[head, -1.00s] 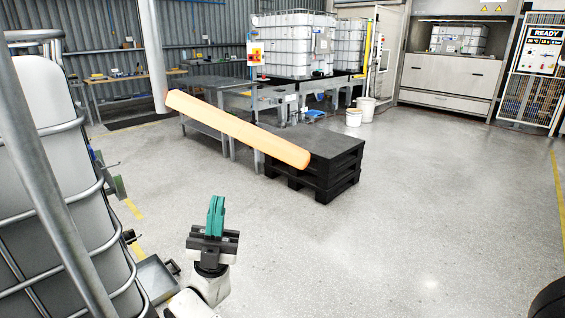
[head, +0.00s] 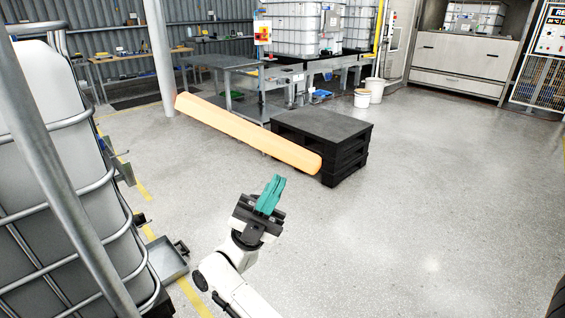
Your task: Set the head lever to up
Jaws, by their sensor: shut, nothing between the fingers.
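My gripper (head: 272,188) is in the lower middle of the head view. Its teal fingers are together, point up, and hold nothing. It is over open floor and touches nothing. I cannot make out the head lever. A washer-like cabinet with a wide pale front (head: 464,62) stands at the back right. A control panel (head: 552,32) on a mesh guard is at the upper right edge, its sign partly cut off by the frame.
A caged white tank (head: 60,170) and a grey pole (head: 45,150) fill the left. Buckets (head: 362,98) stand behind. The floor to the right is clear.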

